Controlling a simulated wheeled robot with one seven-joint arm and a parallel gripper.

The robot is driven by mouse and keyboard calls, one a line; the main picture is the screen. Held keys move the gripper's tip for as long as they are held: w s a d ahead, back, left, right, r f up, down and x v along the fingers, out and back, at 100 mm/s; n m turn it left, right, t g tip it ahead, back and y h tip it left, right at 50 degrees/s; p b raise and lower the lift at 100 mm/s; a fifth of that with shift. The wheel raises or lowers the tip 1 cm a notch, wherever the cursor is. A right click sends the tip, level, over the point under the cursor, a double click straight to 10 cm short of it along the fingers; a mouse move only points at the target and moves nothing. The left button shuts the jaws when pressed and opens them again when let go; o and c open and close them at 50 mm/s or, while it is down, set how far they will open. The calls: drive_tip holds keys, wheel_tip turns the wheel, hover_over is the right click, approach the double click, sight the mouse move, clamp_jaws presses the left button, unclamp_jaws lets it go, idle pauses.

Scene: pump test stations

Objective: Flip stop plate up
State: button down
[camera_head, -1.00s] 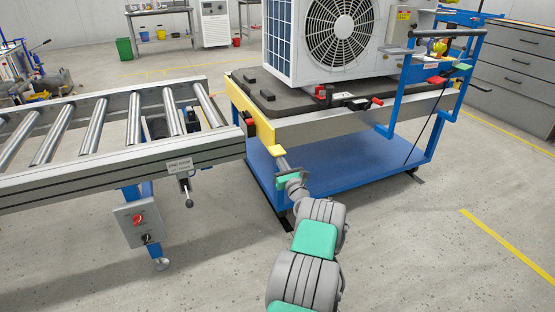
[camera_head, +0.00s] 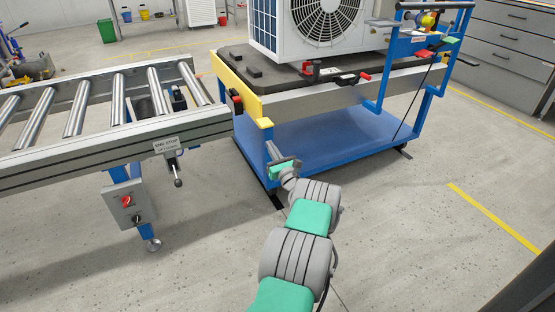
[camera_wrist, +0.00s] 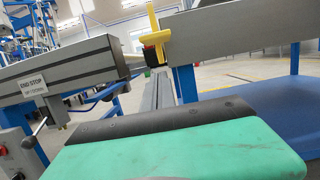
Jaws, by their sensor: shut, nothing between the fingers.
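A label reading "END STOP" (camera_head: 166,145) is on the side of the grey conveyor frame, near its right end. A small lever with a dark knob (camera_head: 178,182) hangs below it. In the wrist view the label (camera_wrist: 33,84) and the lever (camera_wrist: 40,127) show at the left. A yellow plate (camera_head: 233,90) stands at the left end of the blue cart, beside the conveyor end; it also shows in the wrist view (camera_wrist: 154,22). I cannot tell a separate stop plate. My gripper (camera_head: 270,147) is shut and empty, in front of the cart's left end, right of the lever.
The roller conveyor (camera_head: 60,165) is at left, with a red-knobbed switch box (camera_head: 130,204) below. The blue cart (camera_head: 340,145) carries a white fan unit (camera_head: 300,28). The floor (camera_head: 400,240) in front of the cart is clear.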

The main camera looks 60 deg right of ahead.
drive_tip(key=p+v, duration=0.1)
drive_tip(key=v, duration=0.4)
drive_tip(key=shift+s+a+f, duration=0.25)
drive_tip(key=shift+f, duration=0.05)
